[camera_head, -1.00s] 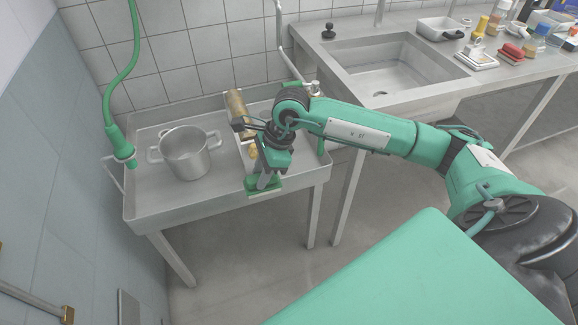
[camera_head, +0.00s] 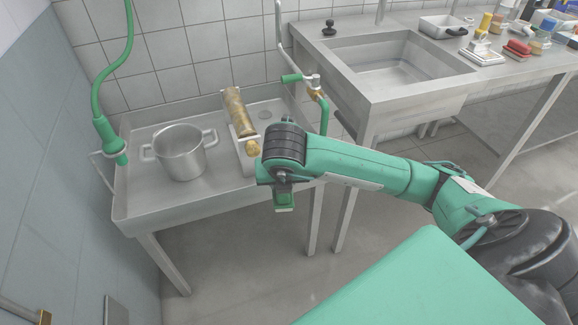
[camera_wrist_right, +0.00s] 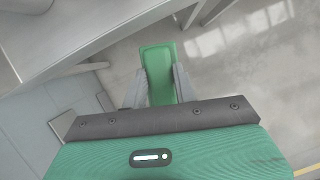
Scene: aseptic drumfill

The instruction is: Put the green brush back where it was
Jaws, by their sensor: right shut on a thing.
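The green brush (camera_head: 284,200) hangs below my right wrist in the head view, just off the front edge of the steel sink table. In the right wrist view the brush (camera_wrist_right: 159,72) shows as a green block between the two grey fingers of my right gripper (camera_wrist_right: 158,88), which is shut on it. The brush is clear of the table, over the floor. My right forearm hides the table's front right corner. My left gripper is in neither view.
The sink table (camera_head: 135,195) holds a steel pot (camera_head: 181,152) and a brown cylinder (camera_head: 238,112) on a small stand. A green hose nozzle (camera_head: 113,140) hangs at the left wall. The counter (camera_head: 375,105) with a sink is at right.

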